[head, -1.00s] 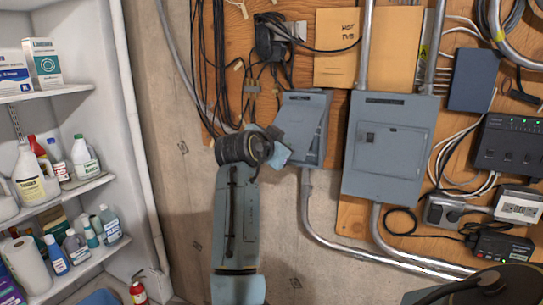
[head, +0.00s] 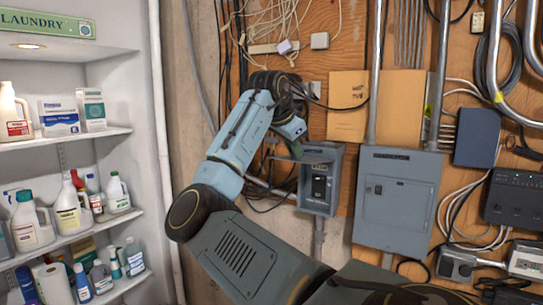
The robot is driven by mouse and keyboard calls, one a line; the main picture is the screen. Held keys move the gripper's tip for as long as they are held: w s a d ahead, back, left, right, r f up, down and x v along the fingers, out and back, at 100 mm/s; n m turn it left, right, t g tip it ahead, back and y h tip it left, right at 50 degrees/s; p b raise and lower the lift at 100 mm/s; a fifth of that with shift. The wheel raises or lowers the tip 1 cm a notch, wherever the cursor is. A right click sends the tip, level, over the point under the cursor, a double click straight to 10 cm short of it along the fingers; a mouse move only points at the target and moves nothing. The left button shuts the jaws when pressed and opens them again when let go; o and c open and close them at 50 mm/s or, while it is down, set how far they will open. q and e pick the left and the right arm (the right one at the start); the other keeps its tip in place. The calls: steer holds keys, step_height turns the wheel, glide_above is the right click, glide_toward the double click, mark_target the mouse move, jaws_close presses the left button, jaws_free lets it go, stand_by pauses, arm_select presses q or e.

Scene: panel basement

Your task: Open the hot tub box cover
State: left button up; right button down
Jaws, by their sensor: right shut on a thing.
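The hot tub box (head: 319,188) is the small grey box on the plywood, below a paper marked "HOT TUB" (head: 347,105). Its front stands open and a dark switch or breaker shows inside. The cover (head: 316,152) is raised at the top of the box and seen nearly edge-on, so its full angle is hard to judge. My right gripper (head: 298,148) is at the upper left of the box, shut on the cover; its fingertips are partly hidden by the wrist. My left gripper is not in view.
A larger grey panel (head: 397,200) with its door shut stands to the right of the box. Metal conduits run beside it. Loose cables (head: 285,30) hang above and left. White shelves (head: 75,140) with bottles stand at the far left.

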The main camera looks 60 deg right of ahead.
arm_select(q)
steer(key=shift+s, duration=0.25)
arm_select(e)
steer(key=shift+w+d+r, duration=0.1)
